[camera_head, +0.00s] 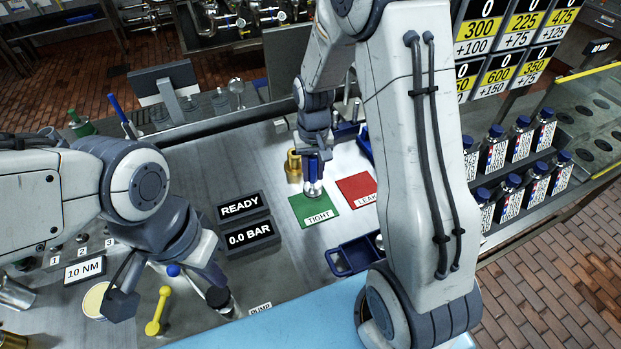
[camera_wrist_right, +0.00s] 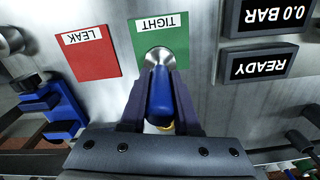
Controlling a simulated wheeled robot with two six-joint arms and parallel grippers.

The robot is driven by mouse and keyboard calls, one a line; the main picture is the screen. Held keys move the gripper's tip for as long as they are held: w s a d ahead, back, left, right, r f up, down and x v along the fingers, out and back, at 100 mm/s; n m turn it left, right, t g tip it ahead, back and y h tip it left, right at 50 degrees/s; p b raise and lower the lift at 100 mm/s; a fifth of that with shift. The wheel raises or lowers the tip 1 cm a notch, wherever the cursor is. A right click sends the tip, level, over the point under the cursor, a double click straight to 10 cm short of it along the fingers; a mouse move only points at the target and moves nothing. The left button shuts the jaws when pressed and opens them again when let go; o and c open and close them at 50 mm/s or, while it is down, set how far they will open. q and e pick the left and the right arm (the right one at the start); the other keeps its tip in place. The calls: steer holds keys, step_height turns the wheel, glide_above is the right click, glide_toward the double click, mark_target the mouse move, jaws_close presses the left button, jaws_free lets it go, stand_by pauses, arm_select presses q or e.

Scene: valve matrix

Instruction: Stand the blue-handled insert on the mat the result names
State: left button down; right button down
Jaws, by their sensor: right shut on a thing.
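The blue-handled insert (camera_head: 314,189) is upright over the green TIGHT mat (camera_head: 327,204), its round metal base at or just above the mat. Contact with the mat is hard to tell. My right gripper (camera_head: 316,168) is shut on its blue handle. In the right wrist view the handle (camera_wrist_right: 160,98) sits between both fingers, with the metal base over the green mat (camera_wrist_right: 175,42). The red LEAK mat (camera_head: 356,189) lies just right of the green mat and is empty. My left gripper (camera_head: 168,293) is open and empty near the pump lever at lower left.
A brass fitting (camera_head: 293,166) stands just behind the green mat. READY (camera_head: 240,205) and 0.0 BAR (camera_head: 250,236) displays lie to its left. A blue tray (camera_head: 352,257) is in front. A yellow lever (camera_head: 158,311) is by my left gripper. Bottles (camera_head: 493,152) stand at right.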

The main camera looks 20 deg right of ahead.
mark_target(311, 185)
steer(key=shift+w+a+f, duration=0.1)
steer(key=shift+w+a, duration=0.05)
steer(key=shift+w, duration=0.05)
step_height(311, 185, down, 3)
steer(key=shift+f+p, duration=0.1)
steer(key=shift+p, duration=0.45)
steer(key=shift+f, duration=0.45)
steer(key=shift+f, duration=0.1)
steer(key=shift+f, duration=0.1)
steer(key=c, duration=0.6)
jaws_free()
steer(key=shift+c, duration=0.2)
